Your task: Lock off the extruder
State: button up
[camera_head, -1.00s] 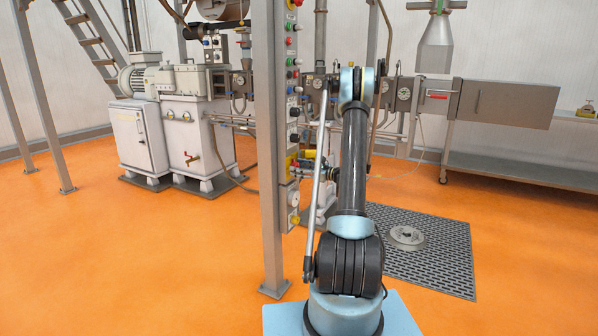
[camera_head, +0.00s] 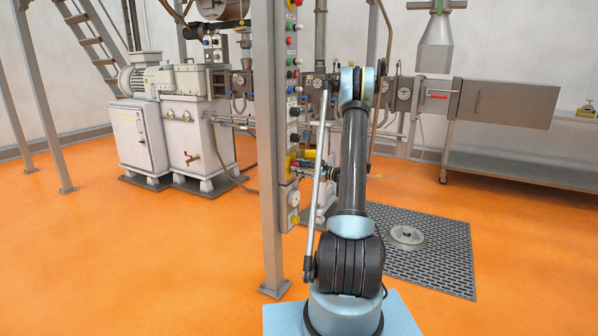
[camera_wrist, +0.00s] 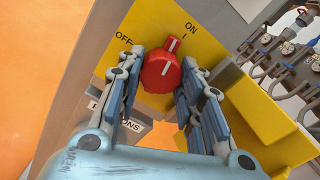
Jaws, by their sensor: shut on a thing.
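The red rotary switch (camera_wrist: 160,72) sits on a yellow plate (camera_wrist: 210,35) marked OFF at left and ON, I at upper right. Its white line points up, leaning toward the ON side. My gripper (camera_wrist: 160,68) has its fingers on either side of the red knob and is shut on it. In the head view my gripper (camera_head: 308,162) is at the control post (camera_head: 293,110), partly behind my arm, and the knob cannot be made out there. The extruder (camera_head: 190,110) stands behind, with its motor and white cabinets at left.
A yellow bracket (camera_wrist: 268,125) juts out just right of my fingers in the wrist view. A grey upright (camera_head: 268,200) stands left of my arm. A floor grate (camera_head: 440,255) lies to the right. Open orange floor (camera_head: 120,260) is at left.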

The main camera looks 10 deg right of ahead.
jog(key=shift+d+r+n, duration=0.1)
jog(key=shift+n, duration=7.6)
jog(key=o, duration=1.1)
jog(key=shift+c, duration=0.2)
